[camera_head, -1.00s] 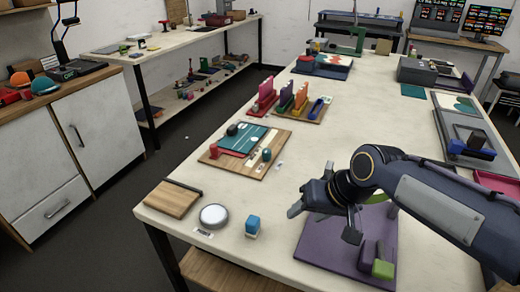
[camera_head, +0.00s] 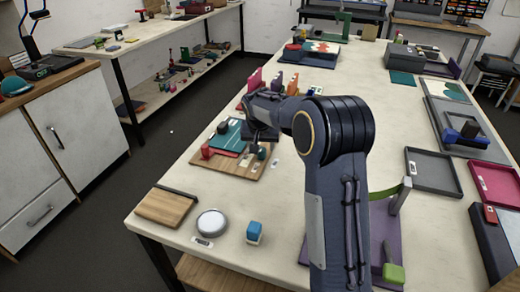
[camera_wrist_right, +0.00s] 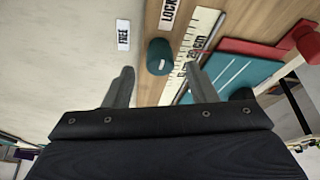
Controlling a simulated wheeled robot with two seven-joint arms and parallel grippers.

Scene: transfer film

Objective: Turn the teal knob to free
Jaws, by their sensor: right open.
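The teal knob (camera_wrist_right: 160,56) is a short, dark teal cylinder with a small white mark, standing at the edge of a wooden board (camera_wrist_right: 150,88). A LOCK label (camera_wrist_right: 169,13) lies on the board above it in the right wrist view, and a FREE label (camera_wrist_right: 123,34) lies on the pale table to its left. My right gripper (camera_wrist_right: 159,73) is open, with its fingers apart and the knob ahead between their tips; contact cannot be told. In the head view my right gripper (camera_head: 257,138) is over the board, partly hidden by my arm. My left gripper is not in view.
A ruler strip (camera_wrist_right: 198,45), a teal plate (camera_wrist_right: 232,72) and a red bar (camera_wrist_right: 268,50) lie beside the knob. A red knob (camera_wrist_right: 304,40) stands farther right.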

